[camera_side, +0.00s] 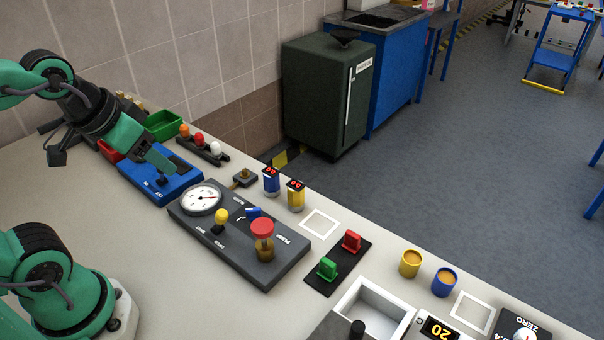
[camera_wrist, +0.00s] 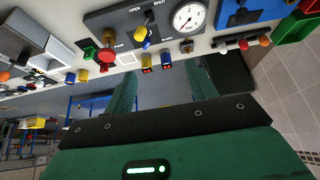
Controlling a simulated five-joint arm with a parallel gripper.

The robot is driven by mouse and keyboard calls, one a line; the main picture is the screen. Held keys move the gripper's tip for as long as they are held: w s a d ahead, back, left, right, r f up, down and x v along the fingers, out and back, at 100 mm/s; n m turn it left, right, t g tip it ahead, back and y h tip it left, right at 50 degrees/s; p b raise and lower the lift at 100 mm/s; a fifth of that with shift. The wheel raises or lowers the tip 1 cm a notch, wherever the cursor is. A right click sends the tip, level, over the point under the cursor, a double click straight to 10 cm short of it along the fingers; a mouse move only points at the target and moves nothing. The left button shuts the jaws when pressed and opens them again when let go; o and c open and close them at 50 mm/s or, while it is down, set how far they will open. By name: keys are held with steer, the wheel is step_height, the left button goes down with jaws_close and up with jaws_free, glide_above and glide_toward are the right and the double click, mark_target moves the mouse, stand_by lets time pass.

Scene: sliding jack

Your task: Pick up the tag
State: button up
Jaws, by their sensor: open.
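I cannot make out for certain which thing is the tag. A small blue piece (camera_side: 253,212) lies on the dark gauge panel (camera_side: 262,272), between the yellow knob (camera_side: 221,217) and the red-capped knob (camera_side: 262,228). It may be a lever. My gripper (camera_side: 160,160) is over the blue box (camera_side: 150,184) at the back left, clear of that panel. In the wrist view my gripper (camera_wrist: 162,74) shows two green fingers spread apart with nothing between them. The gauge panel (camera_wrist: 122,22) is beyond the fingertips.
Blue (camera_side: 271,182) and yellow (camera_side: 296,196) display canisters stand at the bench's far edge, near a small block with a brass knob (camera_side: 244,177). A rack of coloured knobs (camera_side: 203,147) and a green bin (camera_side: 163,124) stand by the wall. Bare bench lies in front of the panel.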

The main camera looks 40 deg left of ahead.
steer(key=shift+w, duration=0.1)
steer(key=g, duration=0.6)
glide_above(328, 262)
step_height(328, 262, down, 15)
steer(key=shift+w+f, duration=0.1)
steer(key=shift+w, duration=0.05)
steer(key=shift+d+f, duration=0.15)
steer(key=shift+d, duration=0.05)
steer(key=shift+a+f, duration=0.2)
steer(key=shift+f, duration=3.7)
